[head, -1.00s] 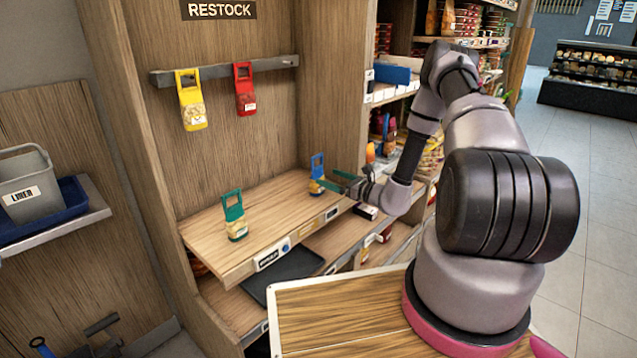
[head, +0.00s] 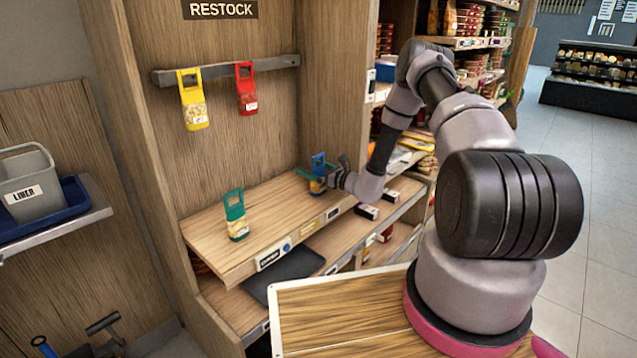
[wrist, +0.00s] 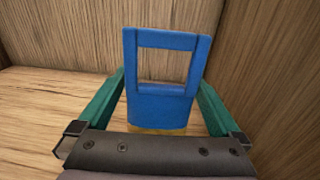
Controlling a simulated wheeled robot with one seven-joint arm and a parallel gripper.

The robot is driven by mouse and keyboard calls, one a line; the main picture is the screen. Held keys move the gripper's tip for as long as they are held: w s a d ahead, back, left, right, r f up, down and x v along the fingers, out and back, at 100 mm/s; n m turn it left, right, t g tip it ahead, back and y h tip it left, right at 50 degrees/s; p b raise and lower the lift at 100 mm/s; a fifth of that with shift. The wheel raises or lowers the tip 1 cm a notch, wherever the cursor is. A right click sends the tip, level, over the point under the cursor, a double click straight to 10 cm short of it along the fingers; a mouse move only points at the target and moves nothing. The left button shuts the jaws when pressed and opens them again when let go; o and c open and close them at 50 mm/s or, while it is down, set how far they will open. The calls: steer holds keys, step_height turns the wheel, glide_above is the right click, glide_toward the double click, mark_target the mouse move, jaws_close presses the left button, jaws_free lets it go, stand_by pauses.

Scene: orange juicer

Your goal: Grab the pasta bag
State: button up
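A small bag with a blue handle top (head: 319,161) stands upright at the right end of the upper wooden shelf (head: 280,205). In the wrist view the blue bag (wrist: 162,105) is straight ahead, its handle opening facing me. My gripper (wrist: 162,80) has its green fingers on both sides of the bag, spread wide with no clear grip on it. The bag's lower part is hidden by the gripper's dark body. A green-handled bag (head: 236,216) with pale contents stands further left on the shelf. No label that I can read says which bag is pasta.
A yellow bag (head: 194,101) and a red bag (head: 246,89) hang from a grey rail (head: 222,71) under the RESTOCK sign. A wooden side wall (head: 335,85) stands close behind the blue bag. The shelf between the green and blue bags is clear.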

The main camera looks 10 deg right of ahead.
steer(key=c, duration=1.3)
steer(key=shift+o, duration=0.2)
steer(key=shift+r, duration=0.15)
